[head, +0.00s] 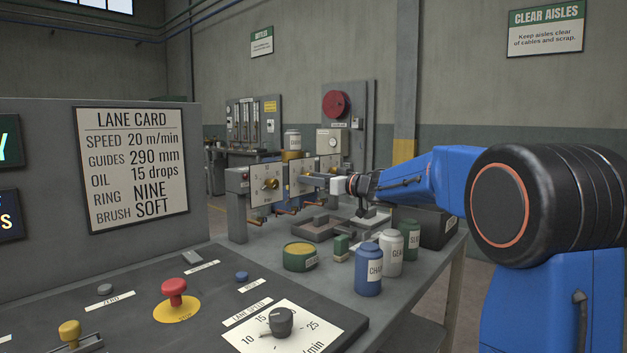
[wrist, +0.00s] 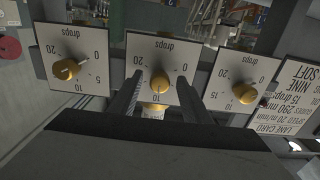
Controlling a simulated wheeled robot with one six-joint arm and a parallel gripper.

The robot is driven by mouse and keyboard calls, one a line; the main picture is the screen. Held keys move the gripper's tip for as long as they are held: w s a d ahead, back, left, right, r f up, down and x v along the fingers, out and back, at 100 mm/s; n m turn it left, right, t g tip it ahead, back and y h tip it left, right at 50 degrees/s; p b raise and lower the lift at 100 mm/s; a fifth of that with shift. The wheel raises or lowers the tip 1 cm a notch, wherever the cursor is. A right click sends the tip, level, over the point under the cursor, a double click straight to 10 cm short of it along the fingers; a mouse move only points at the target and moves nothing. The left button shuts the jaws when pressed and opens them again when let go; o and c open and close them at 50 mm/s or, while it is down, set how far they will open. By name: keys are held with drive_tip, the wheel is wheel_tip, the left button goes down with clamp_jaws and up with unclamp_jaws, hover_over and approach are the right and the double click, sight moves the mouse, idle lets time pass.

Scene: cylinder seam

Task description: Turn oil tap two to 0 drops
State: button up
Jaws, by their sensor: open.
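Three white dial plates marked "drops" with brass knobs stand in a row in the wrist view. The middle tap knob (wrist: 159,83) lies between the two fingers of my gripper (wrist: 159,79). The fingers are open, one on each side, with a gap showing around the knob. I cannot read its pointer setting surely. The other knobs are at left (wrist: 66,69) and right (wrist: 245,92). In the head view my gripper (head: 320,179) reaches in from the right to the dial panel and partly hides it. The left-hand dial knob (head: 271,184) is clear there.
A bench holds a yellow-topped green tin (head: 300,256), a blue bottle (head: 368,270), a pale bottle (head: 390,252) and a green bottle (head: 410,238) below my arm. A control desk with a red button (head: 174,291) stands in front. The lane card (head: 131,165) reads oil 15 drops.

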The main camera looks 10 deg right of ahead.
drive_tip(key=c, duration=1)
drive_tip(key=shift+c, duration=0.2)
drive_tip(key=shift+n, duration=0.4)
drive_tip(key=n, duration=2.3)
drive_tip(key=shift+d, duration=0.1)
drive_tip(key=o, duration=1)
drive_tip(key=shift+r, duration=0.1)
